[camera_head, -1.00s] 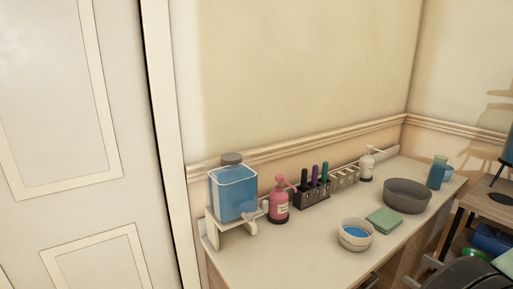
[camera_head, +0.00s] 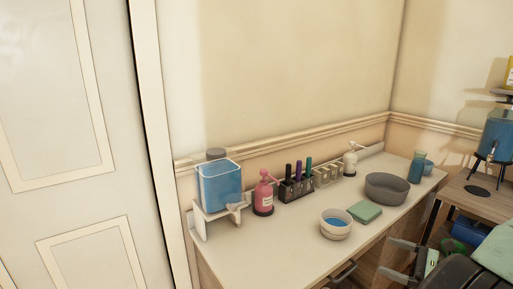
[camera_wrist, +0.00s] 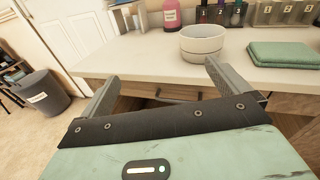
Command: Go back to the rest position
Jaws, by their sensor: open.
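My gripper (camera_head: 386,257) is at the lower right of the head view, in front of the counter's front edge. Its two grey fingers are apart with nothing between them. In the wrist view my gripper (camera_wrist: 162,72) points at the counter, with fingers spread and empty below the counter top. The white bowl (camera_wrist: 202,40) stands on the counter beyond the fingers, apart from them. It also shows in the head view (camera_head: 336,231), with blue inside.
The counter (camera_head: 270,262) holds a blue container (camera_head: 219,187) on a stand, a pink pump bottle (camera_head: 263,198), a marker holder (camera_head: 298,189), a grey bowl (camera_head: 387,194) and a green cloth (camera_head: 364,211). A wooden table (camera_head: 487,205) stands right. A grey bin (camera_wrist: 42,95) is on the floor.

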